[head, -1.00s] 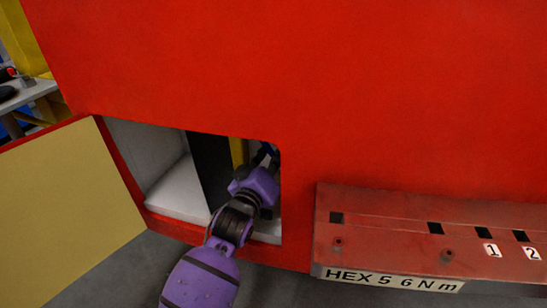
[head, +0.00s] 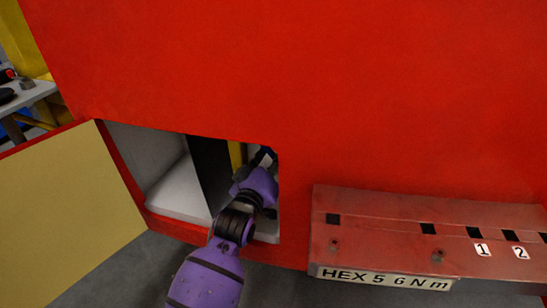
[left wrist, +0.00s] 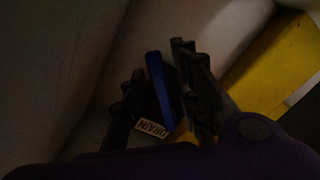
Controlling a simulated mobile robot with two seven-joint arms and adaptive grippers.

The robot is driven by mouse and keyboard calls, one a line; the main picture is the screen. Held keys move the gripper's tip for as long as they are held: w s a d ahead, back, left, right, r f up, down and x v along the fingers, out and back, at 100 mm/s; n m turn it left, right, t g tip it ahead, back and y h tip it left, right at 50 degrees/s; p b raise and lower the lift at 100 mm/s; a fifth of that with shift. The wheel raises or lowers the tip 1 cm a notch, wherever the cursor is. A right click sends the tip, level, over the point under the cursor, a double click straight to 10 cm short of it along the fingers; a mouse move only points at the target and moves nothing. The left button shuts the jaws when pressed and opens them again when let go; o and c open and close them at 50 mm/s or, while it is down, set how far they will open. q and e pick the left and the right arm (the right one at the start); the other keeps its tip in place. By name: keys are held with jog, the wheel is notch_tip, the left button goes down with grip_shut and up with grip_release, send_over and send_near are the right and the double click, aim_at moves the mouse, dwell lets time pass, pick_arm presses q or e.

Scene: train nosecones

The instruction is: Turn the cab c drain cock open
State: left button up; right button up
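The drain cock's blue handle (left wrist: 162,82) shows in the dark left wrist view, with a white DRAIN label (left wrist: 152,128) below it. My left gripper (left wrist: 158,62) has one dark finger on each side of the handle. The fingers are apart, with a gap on the left side; the right finger lies close to the handle, and I cannot tell whether it touches. In the head view my left gripper (head: 265,157) reaches into the open compartment (head: 180,195) of the red cab front, and the handle is hidden there. My right gripper is not in view.
The compartment's door (head: 65,210) hangs open at the left. A yellow part (left wrist: 275,65) stands right of the gripper inside. A red ledge (head: 395,245) with a HEX 5 6 N m label juts out at the right. The opening's edges are close around my arm.

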pick_arm(q)
jog(key=v, duration=1.2)
